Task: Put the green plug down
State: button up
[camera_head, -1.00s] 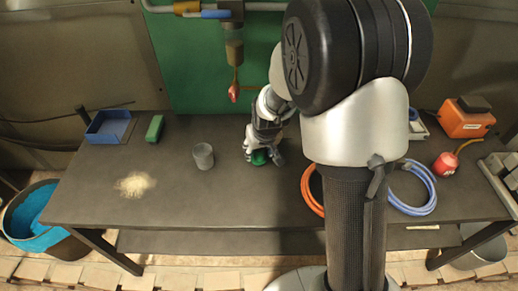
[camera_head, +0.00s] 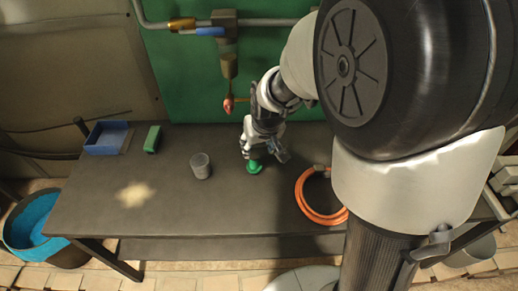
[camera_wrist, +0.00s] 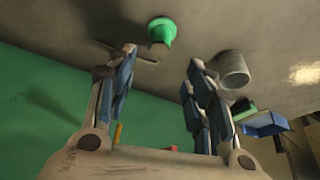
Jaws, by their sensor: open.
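The green plug (camera_head: 254,168) stands on the dark bench, near the middle. In the wrist view the plug (camera_wrist: 161,32) shows past the fingertips, clear of both fingers, with its wide end toward the bench. My gripper (camera_head: 265,153) is just above and beside the plug. In the wrist view my gripper (camera_wrist: 163,65) is open, with a wide empty gap between its two fingers.
A grey cup (camera_head: 200,166) stands left of the plug. A blue tray (camera_head: 106,138) and a green block (camera_head: 153,139) are at the back left. A pale powder patch (camera_head: 136,195) lies in front. An orange hose coil (camera_head: 322,212) lies right.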

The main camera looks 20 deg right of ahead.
jog(key=s+a+r, duration=0.1)
jog(key=s+r, duration=0.5)
jog(key=s, duration=0.6)
jog(key=s+a+r, duration=0.1)
jog(key=s+r, duration=0.5)
jog(key=s, duration=0.6)
jog(key=shift+s+r, duration=0.2)
jog(key=shift+s, duration=0.1)
